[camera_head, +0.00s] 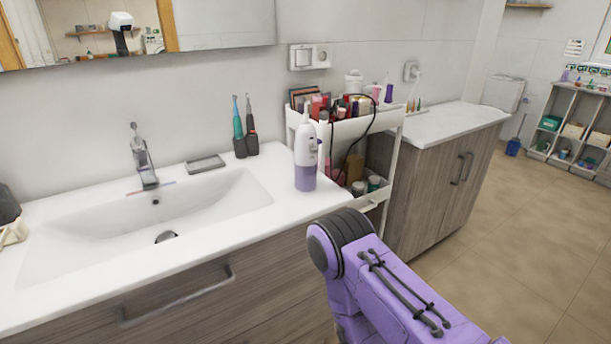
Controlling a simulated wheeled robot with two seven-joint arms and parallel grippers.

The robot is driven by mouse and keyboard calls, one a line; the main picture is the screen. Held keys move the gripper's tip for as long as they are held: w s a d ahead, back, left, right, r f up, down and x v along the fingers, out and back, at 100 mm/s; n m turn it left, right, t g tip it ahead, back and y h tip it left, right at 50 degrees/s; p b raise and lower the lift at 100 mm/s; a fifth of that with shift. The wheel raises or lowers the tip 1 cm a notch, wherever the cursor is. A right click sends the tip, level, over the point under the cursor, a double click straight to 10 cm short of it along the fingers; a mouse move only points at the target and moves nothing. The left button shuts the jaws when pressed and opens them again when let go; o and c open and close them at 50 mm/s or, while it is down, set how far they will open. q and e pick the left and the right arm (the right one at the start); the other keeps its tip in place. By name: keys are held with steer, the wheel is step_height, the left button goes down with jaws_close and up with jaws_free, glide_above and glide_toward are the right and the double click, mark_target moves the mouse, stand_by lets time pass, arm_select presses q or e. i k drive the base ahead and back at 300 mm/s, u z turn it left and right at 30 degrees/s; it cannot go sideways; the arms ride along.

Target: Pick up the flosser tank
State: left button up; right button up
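A flosser (306,140) stands upright on the right end of the white sink counter, close to the counter's edge. Its upper body is white. The flosser tank (305,178) is the purple lower part, resting on the counter. Neither of my grippers shows in the head view. A purple and black link of my own arm comes in from the bottom right, in front of and below the flosser, and does not appear to touch it.
A white cart (378,127) full of cosmetics stands right behind the flosser, with a dark cable hanging over it. Two electric toothbrushes (245,128) and a soap dish (205,164) are at the back of the counter. The sink basin (150,215) lies to the left.

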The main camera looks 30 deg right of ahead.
mark_target(306, 178)
steer(key=k, duration=0.5)
steer(key=z, duration=2.35)
steer(key=i, duration=1.45)
steer(key=u, duration=2.35)
steer(key=i, duration=0.5)
